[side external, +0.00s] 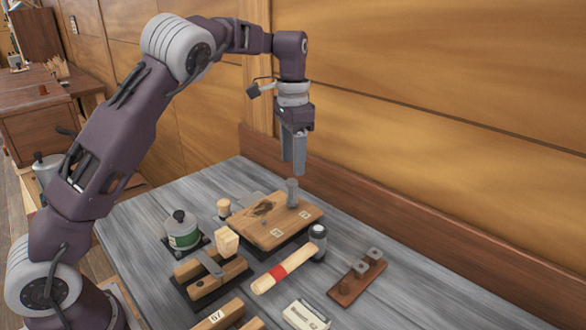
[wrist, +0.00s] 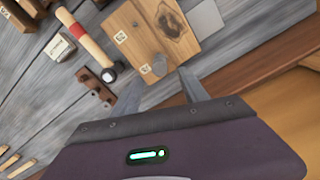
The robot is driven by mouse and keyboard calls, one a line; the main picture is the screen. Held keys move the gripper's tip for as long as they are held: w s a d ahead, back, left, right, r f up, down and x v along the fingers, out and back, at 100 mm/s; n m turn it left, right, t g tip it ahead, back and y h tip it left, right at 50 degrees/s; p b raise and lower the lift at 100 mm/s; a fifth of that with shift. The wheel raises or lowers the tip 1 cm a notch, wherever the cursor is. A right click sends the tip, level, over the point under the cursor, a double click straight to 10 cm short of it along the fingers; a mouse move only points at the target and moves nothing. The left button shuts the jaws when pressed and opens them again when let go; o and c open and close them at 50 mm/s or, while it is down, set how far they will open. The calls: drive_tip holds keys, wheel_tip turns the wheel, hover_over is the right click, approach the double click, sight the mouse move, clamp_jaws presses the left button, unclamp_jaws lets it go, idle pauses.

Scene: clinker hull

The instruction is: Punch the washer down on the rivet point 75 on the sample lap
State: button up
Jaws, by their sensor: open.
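The sample lap (side external: 262,222) is a wooden board lying on the grey bench, with a dark knot and two small pale labels; it also shows in the wrist view (wrist: 182,28). The label numbers are too small to read. A short grey metal cylinder, seemingly the punch (side external: 292,192), stands upright near the lap's far edge; it also shows in the wrist view (wrist: 158,65). My gripper (side external: 296,172) is above this cylinder, open and empty. In the wrist view its fingers (wrist: 161,90) lie apart, on either side just short of the cylinder. I cannot make out the washer or rivet.
A hammer with a red band (side external: 285,272) lies in front of the lap. A small wooden rack (side external: 346,287) is at right, a white box (side external: 306,316) in front. A green-labelled tin (side external: 184,236) and wooden clamp blocks (side external: 204,283) are at left. The wall stands behind.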

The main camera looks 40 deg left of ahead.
sight(306, 247)
drive_tip(key=shift+c, duration=0.2)
drive_tip(key=s+d+f+n, duration=0.1)
drive_tip(key=s+d, duration=0.1)
drive_tip(key=d, duration=0.2)
drive_tip(key=s+d+f+n, duration=0.2)
drive_tip(key=s+d, duration=0.1)
drive_tip(key=d, duration=0.1)
drive_tip(key=s+d+f+n, duration=0.1)
drive_tip(key=s+d+f, duration=0.1)
drive_tip(key=s+d, duration=0.1)
drive_tip(key=shift+d+f, duration=0.2)
drive_tip(key=shift+d, duration=0.25)
drive_tip(key=shift+c, duration=1.4)
drive_tip(key=shift+f, duration=0.3)
wheel_tip(306, 247, down, 8)
drive_tip(key=shift+f, duration=0.15)
clamp_jaws()
drive_tip(key=shift+w, duration=0.1)
drive_tip(key=shift+r, duration=0.65)
